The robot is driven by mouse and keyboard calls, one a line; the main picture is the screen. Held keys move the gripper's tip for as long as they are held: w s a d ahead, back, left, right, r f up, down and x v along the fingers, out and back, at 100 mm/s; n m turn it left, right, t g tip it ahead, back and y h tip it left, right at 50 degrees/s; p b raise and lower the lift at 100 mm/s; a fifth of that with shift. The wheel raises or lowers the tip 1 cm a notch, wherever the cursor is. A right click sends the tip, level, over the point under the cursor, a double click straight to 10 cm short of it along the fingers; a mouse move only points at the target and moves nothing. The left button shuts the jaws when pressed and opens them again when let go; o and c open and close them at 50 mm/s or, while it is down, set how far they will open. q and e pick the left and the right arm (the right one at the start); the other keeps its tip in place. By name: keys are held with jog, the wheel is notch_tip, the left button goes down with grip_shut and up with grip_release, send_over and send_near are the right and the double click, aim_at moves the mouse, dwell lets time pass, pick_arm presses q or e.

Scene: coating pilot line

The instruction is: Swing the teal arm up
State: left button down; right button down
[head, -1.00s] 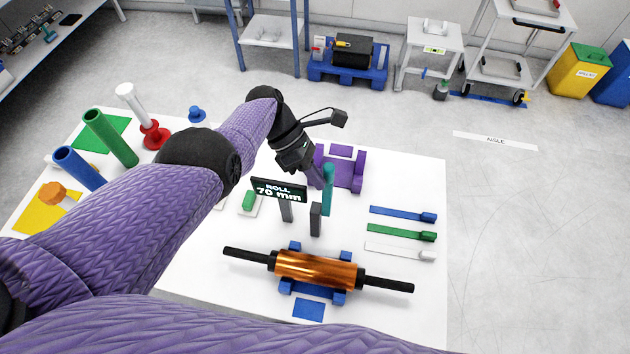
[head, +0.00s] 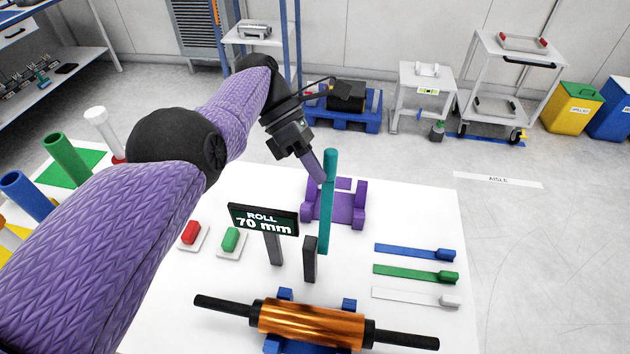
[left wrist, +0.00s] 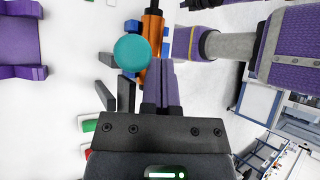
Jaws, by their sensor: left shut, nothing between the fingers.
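The teal arm (head: 327,205) stands upright beside a dark grey post (head: 310,260) in the head view. In the left wrist view the teal arm (left wrist: 132,52) shows nearly end-on as a round tip, its lower part hidden. My left gripper (head: 320,178) is shut and empty, its purple fingers at the upper part of the teal arm, on its left side. In the left wrist view the shut fingers (left wrist: 167,82) lie just right of the tip; I cannot tell whether they touch it. My right gripper is not in view.
A copper roll (head: 312,322) rests in front on blue supports. A purple cradle (head: 345,208) stands behind the teal arm. Red (head: 190,232) and green (head: 231,239) blocks sit left; blue, green and white strips (head: 415,273) lie right.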

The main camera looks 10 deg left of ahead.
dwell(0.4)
pick_arm(q)
notch_tip(320, 180, up, 10)
jog(key=p, duration=0.7)
jog(key=shift+s, duration=0.1)
